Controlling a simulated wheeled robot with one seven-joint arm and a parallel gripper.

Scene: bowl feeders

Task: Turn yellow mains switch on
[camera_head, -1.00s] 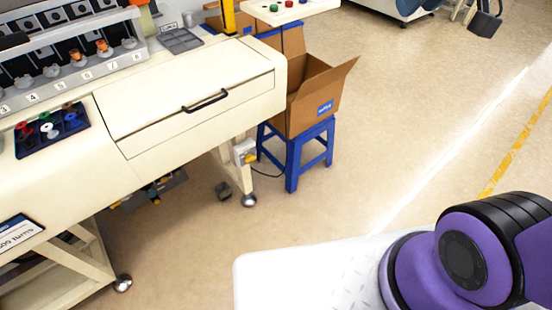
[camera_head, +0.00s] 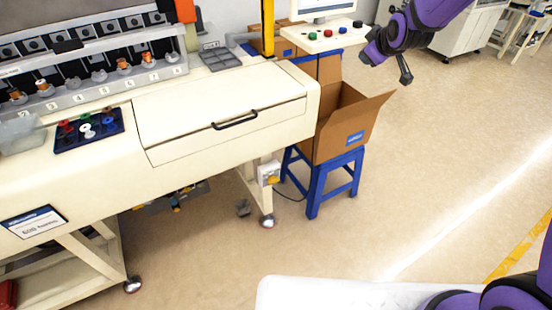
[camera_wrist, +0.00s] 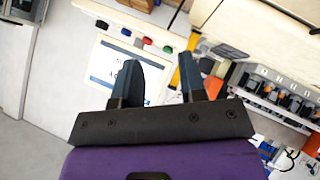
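The yellow mains switch (camera_head: 272,180) is a small yellow knob on a light grey box (camera_head: 268,170). The box is fixed to the right front leg of the cream machine, below its top and left of the blue stool. A cable runs from it. The knob's exact position is too small to read. My gripper (camera_wrist: 158,60) has two dark fingers spread apart with nothing between them. In the head view my gripper is at the upper right, above the cardboard box and well away from the switch. The switch does not show in the wrist view.
An open cardboard box (camera_head: 340,135) stands on a blue stool (camera_head: 316,190), right of the switch. A console with coloured buttons (camera_head: 327,33) and a screen is behind it. The machine's drawer front (camera_head: 240,125) overhangs the leg. Floor in front is clear.

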